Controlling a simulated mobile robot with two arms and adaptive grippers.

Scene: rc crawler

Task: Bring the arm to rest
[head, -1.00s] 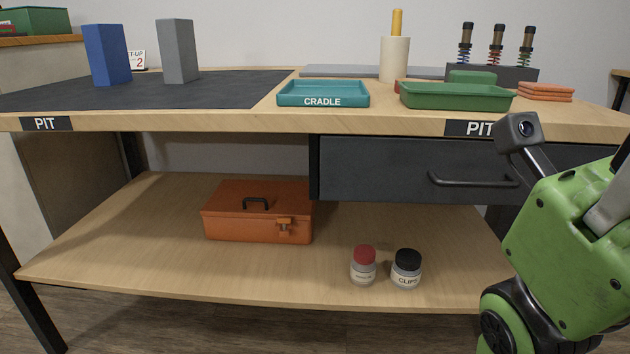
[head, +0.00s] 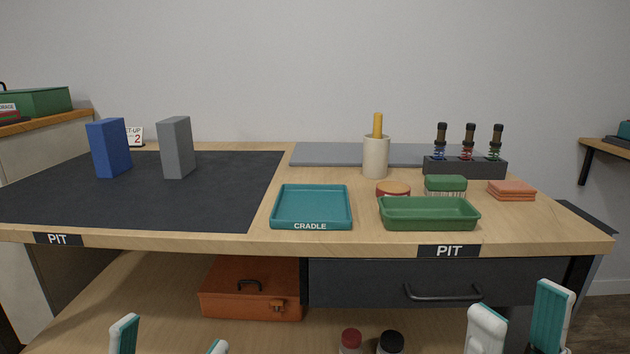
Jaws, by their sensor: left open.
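My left gripper (head: 171,340) shows at the bottom left of the head view, only its fingertips in frame. It is open, with nothing visible between the fingers. My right gripper (head: 520,318) shows at the bottom right, its two white and teal fingertips apart and empty. Both are nearer to me than the workbench (head: 590,237) and touch nothing that I can see. The rest of both arms is out of frame.
On the bench are a dark mat (head: 200,212), blue block (head: 109,148), grey block (head: 176,148), teal cradle tray (head: 312,207), green tray (head: 429,214), beige cup (head: 375,157) and shock rack (head: 464,167). Below are a drawer (head: 360,282), orange toolbox (head: 250,290) and two jars (head: 351,342).

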